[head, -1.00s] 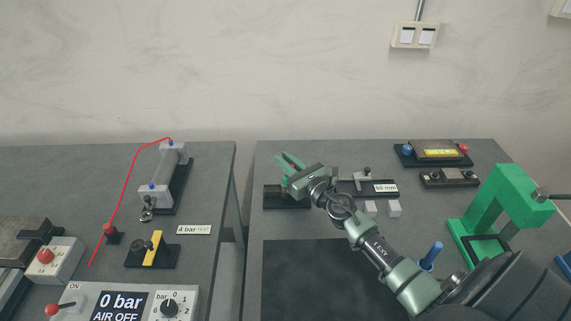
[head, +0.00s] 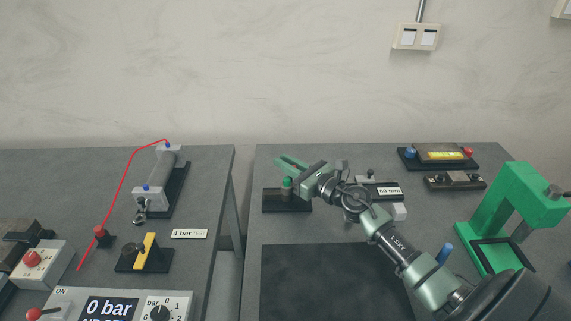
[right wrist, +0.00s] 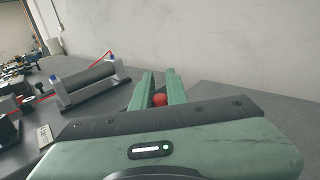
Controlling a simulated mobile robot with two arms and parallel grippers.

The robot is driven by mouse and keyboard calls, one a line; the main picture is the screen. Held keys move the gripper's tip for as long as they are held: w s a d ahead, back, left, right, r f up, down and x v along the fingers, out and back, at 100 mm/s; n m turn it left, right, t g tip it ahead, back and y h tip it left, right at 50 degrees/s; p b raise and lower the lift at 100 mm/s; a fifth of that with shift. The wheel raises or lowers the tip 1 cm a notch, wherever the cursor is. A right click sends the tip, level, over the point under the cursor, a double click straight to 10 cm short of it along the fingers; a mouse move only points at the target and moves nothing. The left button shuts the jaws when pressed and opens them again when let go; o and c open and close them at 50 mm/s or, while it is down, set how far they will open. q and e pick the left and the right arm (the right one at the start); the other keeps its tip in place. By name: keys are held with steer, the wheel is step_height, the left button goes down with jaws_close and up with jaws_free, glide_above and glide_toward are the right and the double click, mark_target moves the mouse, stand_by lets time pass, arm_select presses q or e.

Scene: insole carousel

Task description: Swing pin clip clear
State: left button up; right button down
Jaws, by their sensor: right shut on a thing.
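The grey cylinder (head: 165,178) lies on a black base on the left table. At its near end hangs a small metallic ring-like part (head: 139,210), perhaps the pin clip; it is too small to be sure. My right gripper (head: 286,163) is over the right table's back left, well right of the cylinder. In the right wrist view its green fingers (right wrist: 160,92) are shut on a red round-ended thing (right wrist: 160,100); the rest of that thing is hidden. My left gripper is not in view.
A red hose (head: 122,190) arches from the cylinder. A yellow-barred block (head: 150,252) and a control panel (head: 62,297) stand nearer. A gap separates the tables. A green frame (head: 490,215) stands right; the black mat (head: 330,282) is bare.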

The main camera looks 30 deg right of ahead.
steer(key=c, duration=1.4)
jaws_free()
steer(key=shift+c, duration=0.2)
steer(key=shift+r, duration=0.1)
step_height(320, 180, up, 20)
steer(key=p, duration=1.8)
steer(key=shift+p, duration=0.4)
steer(key=shift+o, duration=0.2)
